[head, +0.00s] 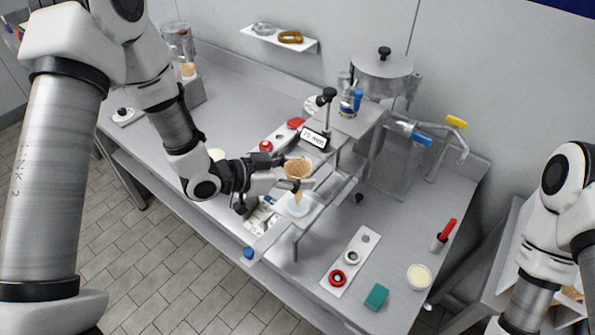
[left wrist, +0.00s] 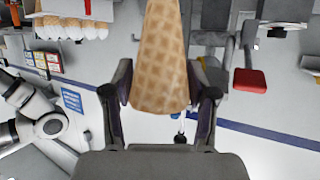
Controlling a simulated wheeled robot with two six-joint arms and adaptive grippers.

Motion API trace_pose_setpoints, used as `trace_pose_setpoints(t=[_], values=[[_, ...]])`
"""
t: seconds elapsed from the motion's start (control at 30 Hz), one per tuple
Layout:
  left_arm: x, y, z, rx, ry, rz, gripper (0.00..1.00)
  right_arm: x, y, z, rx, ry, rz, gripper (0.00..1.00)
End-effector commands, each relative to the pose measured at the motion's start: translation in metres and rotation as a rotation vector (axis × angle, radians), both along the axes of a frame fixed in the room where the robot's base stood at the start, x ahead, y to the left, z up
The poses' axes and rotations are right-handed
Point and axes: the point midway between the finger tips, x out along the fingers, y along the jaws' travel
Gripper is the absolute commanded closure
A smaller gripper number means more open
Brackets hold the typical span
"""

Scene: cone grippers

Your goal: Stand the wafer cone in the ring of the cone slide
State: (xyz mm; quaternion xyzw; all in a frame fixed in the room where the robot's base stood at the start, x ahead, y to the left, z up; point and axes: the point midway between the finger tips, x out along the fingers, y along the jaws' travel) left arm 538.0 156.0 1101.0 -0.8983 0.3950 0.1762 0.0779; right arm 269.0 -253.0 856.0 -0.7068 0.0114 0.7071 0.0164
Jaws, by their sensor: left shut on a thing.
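The wafer cone (head: 298,167) is tan with a waffle pattern, wide mouth up and tip down. My left gripper (head: 294,183) is shut on it, with a finger on either side. In the left wrist view the cone (left wrist: 160,65) fills the space between the fingers (left wrist: 161,100). My right gripper is outside the picture.
A dispensing machine with a steel tank (head: 383,75) stands behind the slide. A white strip (head: 350,262) with round buttons, a green block (head: 376,296) and a cream-coloured tub (head: 419,277) are at the front right. The steel counter (head: 400,235) between them is partly clear.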

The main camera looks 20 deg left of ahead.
Motion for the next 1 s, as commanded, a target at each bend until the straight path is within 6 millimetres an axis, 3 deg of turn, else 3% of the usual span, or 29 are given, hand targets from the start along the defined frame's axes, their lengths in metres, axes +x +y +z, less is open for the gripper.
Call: trace_pose_setpoints(t=[1.0], values=[[0.000,0.000,-0.022,0.000,0.000,0.000,0.56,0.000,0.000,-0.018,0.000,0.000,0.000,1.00]])
